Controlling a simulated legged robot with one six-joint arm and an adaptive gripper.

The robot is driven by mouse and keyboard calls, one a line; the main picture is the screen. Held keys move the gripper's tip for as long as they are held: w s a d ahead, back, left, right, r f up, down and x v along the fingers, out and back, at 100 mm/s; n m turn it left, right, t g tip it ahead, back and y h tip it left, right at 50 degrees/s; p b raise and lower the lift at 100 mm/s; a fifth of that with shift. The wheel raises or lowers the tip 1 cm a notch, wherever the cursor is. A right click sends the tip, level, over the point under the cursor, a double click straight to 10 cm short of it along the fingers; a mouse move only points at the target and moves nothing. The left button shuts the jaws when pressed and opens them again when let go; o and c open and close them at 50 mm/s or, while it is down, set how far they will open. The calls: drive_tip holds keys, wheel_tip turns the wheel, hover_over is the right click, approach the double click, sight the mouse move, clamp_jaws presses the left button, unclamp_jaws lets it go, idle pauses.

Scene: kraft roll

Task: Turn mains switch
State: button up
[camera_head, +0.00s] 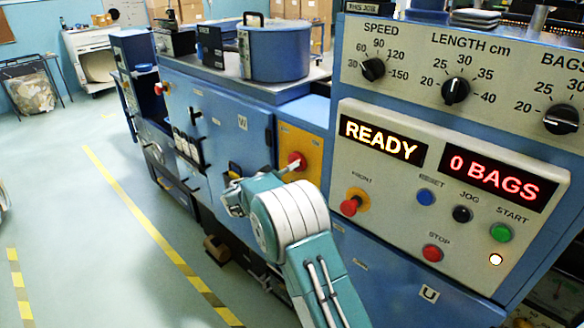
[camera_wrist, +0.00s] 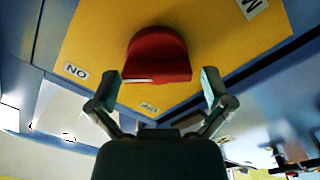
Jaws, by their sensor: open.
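The mains switch is a red knob (camera_wrist: 157,50) on a yellow plate (camera_wrist: 225,40), seen large in the wrist view. A white line runs along the knob's near edge, pointing toward the left. An upside-down ON label (camera_wrist: 76,71) is left of it, and a smaller label (camera_wrist: 149,107) is below, too blurred to read. My gripper (camera_wrist: 157,82) is open, with one finger on each side of the knob's lower part and gaps showing. In the head view, the red knob (camera_head: 296,160) is partly hidden behind my arm.
The control panel shows READY (camera_head: 382,139) and 0 BAGS (camera_head: 499,177). A red knob marked FRONT (camera_head: 351,205) and a red STOP button (camera_head: 432,253) sit right of my arm. Open floor (camera_head: 60,200) lies to the left.

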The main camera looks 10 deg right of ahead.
drive_tip(key=shift+w+d, duration=0.4)
drive_tip(key=shift+d, duration=0.55)
drive_tip(key=c, duration=0.8)
drive_tip(key=shift+a, duration=0.15)
